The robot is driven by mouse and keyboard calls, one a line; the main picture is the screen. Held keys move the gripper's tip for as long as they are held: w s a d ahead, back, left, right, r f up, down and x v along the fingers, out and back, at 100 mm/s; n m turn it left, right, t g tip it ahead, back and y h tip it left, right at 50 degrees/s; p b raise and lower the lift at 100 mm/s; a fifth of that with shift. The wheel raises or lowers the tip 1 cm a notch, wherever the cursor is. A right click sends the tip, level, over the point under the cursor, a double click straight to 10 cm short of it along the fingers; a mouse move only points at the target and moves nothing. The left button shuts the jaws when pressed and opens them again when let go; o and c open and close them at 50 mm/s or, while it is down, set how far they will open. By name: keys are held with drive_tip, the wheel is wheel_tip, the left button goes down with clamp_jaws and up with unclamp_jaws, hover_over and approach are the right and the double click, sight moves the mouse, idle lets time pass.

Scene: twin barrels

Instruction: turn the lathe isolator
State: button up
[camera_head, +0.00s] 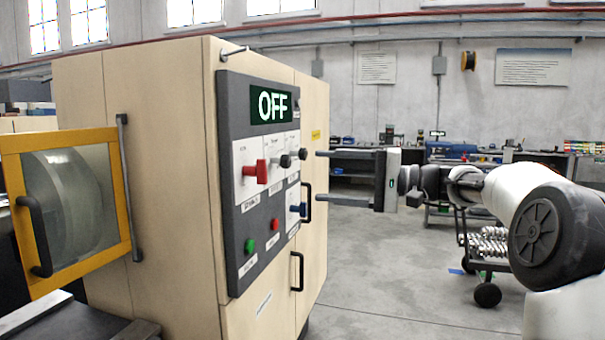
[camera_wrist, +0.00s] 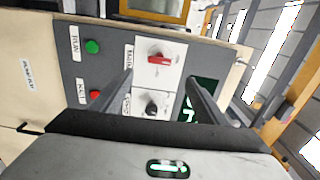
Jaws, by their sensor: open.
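The lathe's dark control panel (camera_head: 262,215) faces right in the head view, with a green display (camera_head: 271,106) reading OFF. A red handle switch (camera_head: 256,171) sits on a white plate below the display; it also shows in the wrist view (camera_wrist: 160,61). Next to it are black knobs (camera_head: 285,161), one also in the wrist view (camera_wrist: 151,108), and a blue handle (camera_head: 298,209). The labels are too small to tell which is the isolator. My gripper (camera_head: 320,177) is open and empty, apart from the panel. In the wrist view its fingers (camera_wrist: 160,79) frame the black knob, below the red switch.
Green (camera_head: 250,246) and red (camera_head: 274,224) buttons sit low on the panel. Black door handles (camera_head: 297,271) stick out right of it. A yellow-framed guard window (camera_head: 68,210) is at left. The floor (camera_head: 390,285) below my arm is clear; a wheeled cart (camera_head: 488,245) stands behind.

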drive_tip(key=shift+v, duration=1.5)
drive_tip(key=s+a+f+n+g+h, duration=0.1)
drive_tip(key=s+a+f+g+h, duration=0.1)
drive_tip(key=s+a+f+h, duration=0.5)
drive_tip(key=s+a+f+n+g+h, duration=0.1)
drive_tip(key=s+a+f+h, duration=0.15)
drive_tip(key=s+f, duration=0.45)
drive_tip(key=s+d+f+n+t+h, duration=0.1)
drive_tip(key=s+d+f+h, duration=0.25)
drive_tip(key=s, duration=0.35)
drive_tip(key=s+d+f+t+h, duration=0.1)
drive_tip(key=s+d+f+h, duration=0.1)
drive_tip(key=s+d, duration=0.4)
drive_tip(key=s+d+f+n+t+h, duration=0.1)
drive_tip(key=s+d+f+h, duration=0.15)
drive_tip(key=s, duration=0.65)
wheel_tip(320, 180, up, 21)
drive_tip(key=p, duration=2)
drive_tip(key=shift+w+f+g+p, duration=0.2)
drive_tip(key=shift+w+g+p, duration=0.1)
drive_tip(key=shift+w, duration=0.1)
drive_tip(key=shift+y, duration=0.25)
